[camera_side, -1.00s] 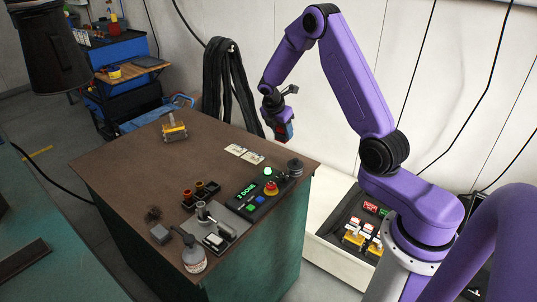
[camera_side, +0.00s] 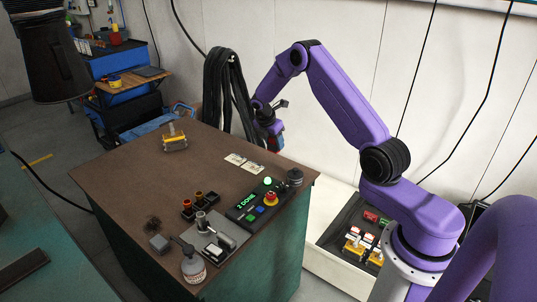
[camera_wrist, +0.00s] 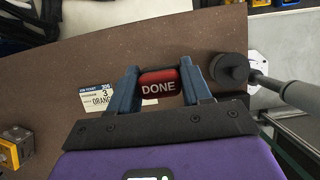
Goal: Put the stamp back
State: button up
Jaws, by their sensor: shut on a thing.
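The stamp (camera_wrist: 160,87), a red block with white DONE lettering, sits between the two blue fingers of my gripper (camera_wrist: 163,84) in the wrist view. My gripper (camera_side: 273,138) is shut on it. In the side view it hangs raised near the far right edge of the brown table, and the stamp shows only as a small red patch. Two white cards (camera_side: 243,164) lie there in the side view.
A dark tray (camera_side: 330,238) right of the table holds red, green, white and yellow pieces.

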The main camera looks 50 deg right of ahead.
jog(key=w+f, duration=0.1)
jog(key=w+d+f, duration=0.1)
jog(key=f, duration=0.1)
jog(key=w+f, duration=0.1)
jog(key=f, duration=0.1)
jog(key=shift+w+d, duration=0.3)
jog(key=shift+w, duration=0.05)
jog(key=shift+f, duration=1.45)
jog(key=shift+f, duration=0.1)
jog(key=o, duration=0.9)
jog(key=shift+c, duration=0.2)
